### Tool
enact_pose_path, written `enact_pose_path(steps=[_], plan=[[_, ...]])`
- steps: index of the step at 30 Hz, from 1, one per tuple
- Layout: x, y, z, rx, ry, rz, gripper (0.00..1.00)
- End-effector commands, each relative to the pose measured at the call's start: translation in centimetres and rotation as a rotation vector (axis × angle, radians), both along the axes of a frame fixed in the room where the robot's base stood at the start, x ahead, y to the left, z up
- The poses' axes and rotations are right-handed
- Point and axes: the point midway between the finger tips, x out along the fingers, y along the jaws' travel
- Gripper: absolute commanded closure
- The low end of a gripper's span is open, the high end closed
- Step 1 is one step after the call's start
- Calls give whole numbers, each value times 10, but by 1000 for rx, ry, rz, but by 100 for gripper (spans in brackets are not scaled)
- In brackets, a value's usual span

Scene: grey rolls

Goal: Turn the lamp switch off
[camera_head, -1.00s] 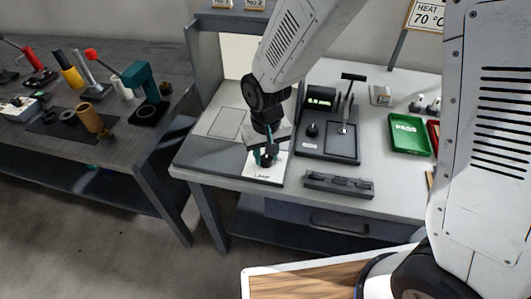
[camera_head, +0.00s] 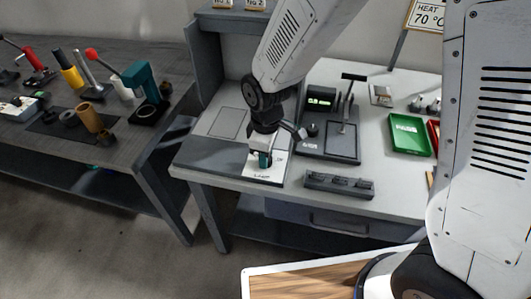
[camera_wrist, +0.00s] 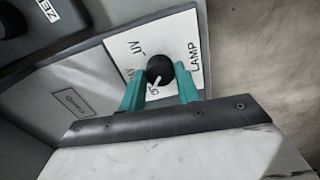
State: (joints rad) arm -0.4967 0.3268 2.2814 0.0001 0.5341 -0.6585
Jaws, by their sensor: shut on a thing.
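The lamp switch is a round black knob (camera_wrist: 160,68) with a white pointer line, on a white plate (camera_wrist: 193,42) marked LAMP. My gripper (camera_wrist: 159,88) is shut on the knob, one teal finger on each side. In the wrist view the pointer runs toward the lower left, near a small label partly hidden by the knob and fingers; I cannot read it fully. UV is printed beside the knob. In the head view my gripper (camera_head: 264,160) stands over the white plate (camera_head: 261,178) at the bench's front left, and hides the knob.
A dark device (camera_head: 329,143) with a green display and a lever stands right of the plate. A dark slotted block (camera_head: 339,185) lies in front of it. A green PASS tray (camera_head: 409,135) is further right. The bench's front edge is close to the plate.

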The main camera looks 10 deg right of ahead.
Motion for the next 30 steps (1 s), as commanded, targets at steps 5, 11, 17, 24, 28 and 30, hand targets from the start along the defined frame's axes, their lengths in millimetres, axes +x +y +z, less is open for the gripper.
enact_pose_path(steps=[5, 11, 17, 24, 28, 30], plan=[[1, 0, 1, 2, -4, 113, 90], [2, 0, 1, 2, -4, 195, 90], [2, 0, 1, 2, -4, 233, 90], [2, 0, 1, 1, -5, 241, 90], [2, 0, 1, 1, -5, 241, 90], [2, 0, 1, 1, -5, 241, 90]])
